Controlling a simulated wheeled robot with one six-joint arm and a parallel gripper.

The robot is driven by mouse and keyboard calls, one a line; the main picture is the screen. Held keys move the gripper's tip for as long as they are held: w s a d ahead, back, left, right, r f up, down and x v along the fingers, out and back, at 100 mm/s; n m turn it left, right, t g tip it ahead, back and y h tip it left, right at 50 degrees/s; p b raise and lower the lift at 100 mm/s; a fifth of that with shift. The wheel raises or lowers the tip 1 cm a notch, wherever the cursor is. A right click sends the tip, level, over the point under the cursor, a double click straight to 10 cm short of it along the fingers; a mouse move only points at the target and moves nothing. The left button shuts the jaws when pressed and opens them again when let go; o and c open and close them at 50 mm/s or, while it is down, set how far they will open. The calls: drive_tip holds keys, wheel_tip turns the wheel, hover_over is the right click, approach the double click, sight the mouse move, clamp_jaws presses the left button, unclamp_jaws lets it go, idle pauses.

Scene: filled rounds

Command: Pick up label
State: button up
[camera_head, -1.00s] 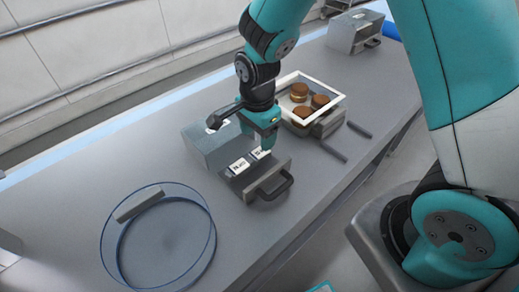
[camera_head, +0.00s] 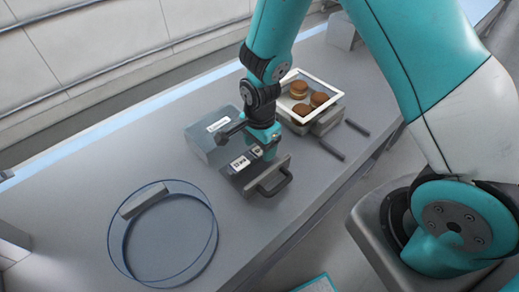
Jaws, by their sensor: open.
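Two small white labels with dark print lie in the open drawer (camera_head: 255,179) of a grey box (camera_head: 205,148). The left label (camera_head: 240,164) shows clearly. The right label (camera_head: 257,150) is partly covered by my gripper. My gripper (camera_head: 269,155) is open and points down over the right label, at the drawer's right side. I cannot tell whether its fingertips touch the label. The drawer's dark handle (camera_head: 275,185) faces the front.
A white-rimmed tray (camera_head: 331,101) with several brown filled rounds (camera_head: 300,89) stands just behind and right of my gripper. Two dark bars (camera_head: 331,150) lie beside it. A clear blue-rimmed round container (camera_head: 163,235) stands front left. The bench between is bare.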

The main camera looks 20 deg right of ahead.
drive_tip(key=shift+f, duration=0.2)
drive_tip(key=c, duration=0.7)
drive_tip(key=shift+r, duration=0.1)
drive_tip(key=shift+c, duration=0.2)
